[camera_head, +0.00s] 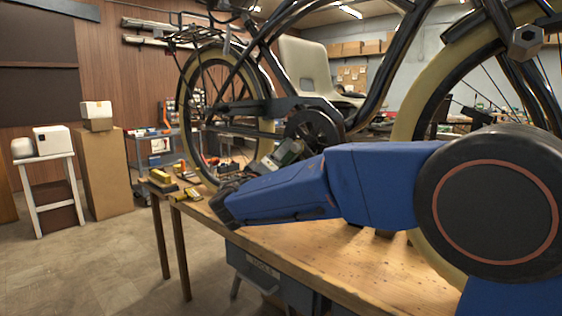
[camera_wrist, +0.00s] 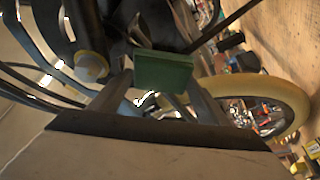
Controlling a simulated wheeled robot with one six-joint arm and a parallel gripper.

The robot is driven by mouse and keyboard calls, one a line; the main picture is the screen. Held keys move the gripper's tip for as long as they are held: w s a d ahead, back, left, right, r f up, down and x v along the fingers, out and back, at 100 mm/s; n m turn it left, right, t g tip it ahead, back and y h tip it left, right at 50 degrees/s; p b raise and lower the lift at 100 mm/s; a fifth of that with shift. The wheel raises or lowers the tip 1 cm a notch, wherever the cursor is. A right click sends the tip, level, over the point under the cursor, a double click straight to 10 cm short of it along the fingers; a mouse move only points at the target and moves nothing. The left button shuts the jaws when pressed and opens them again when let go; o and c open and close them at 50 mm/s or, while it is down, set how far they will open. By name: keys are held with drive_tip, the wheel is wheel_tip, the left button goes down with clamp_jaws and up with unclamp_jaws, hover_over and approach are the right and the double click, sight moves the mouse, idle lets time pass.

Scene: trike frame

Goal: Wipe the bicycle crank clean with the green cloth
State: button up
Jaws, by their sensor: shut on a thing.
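The trike's crank area, with its dark round chainring (camera_head: 313,130), shows at the middle of the head view, just beyond my blue arm. In the wrist view, my gripper (camera_wrist: 160,84) is shut on the green cloth (camera_wrist: 163,71), which looks like a small folded block between the fingers. Dark frame parts lie close behind the cloth there; I cannot tell which is the crank or whether the cloth touches it. In the head view, my gripper (camera_head: 268,164) is partly hidden by my arm, near and below the chainring.
The trike stands over a wooden workbench (camera_head: 370,270). Its cream-tyred wheels (camera_head: 403,130) stand left and right of the crank area. Yellow tools (camera_head: 186,194) lie at the bench's left end. Open floor (camera_head: 100,265) lies left of the bench.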

drive_tip(key=shift+s, duration=0.1)
drive_tip(key=s+d+f, duration=0.3)
drive_tip(key=d+f, duration=0.1)
drive_tip(key=shift+f, duration=0.25)
idle(0.8)
drive_tip(key=shift+s+a, duration=0.95)
drive_tip(key=shift+s, duration=0.25)
drive_tip(key=shift+s+a, duration=0.9)
drive_tip(key=shift+s, duration=0.25)
drive_tip(key=shift+s+a, duration=0.9)
drive_tip(key=shift+s, duration=0.25)
drive_tip(key=w+d, duration=0.4)
drive_tip(key=w, duration=0.1)
drive_tip(key=shift+w+d, duration=0.15)
drive_tip(key=shift+w, duration=0.1)
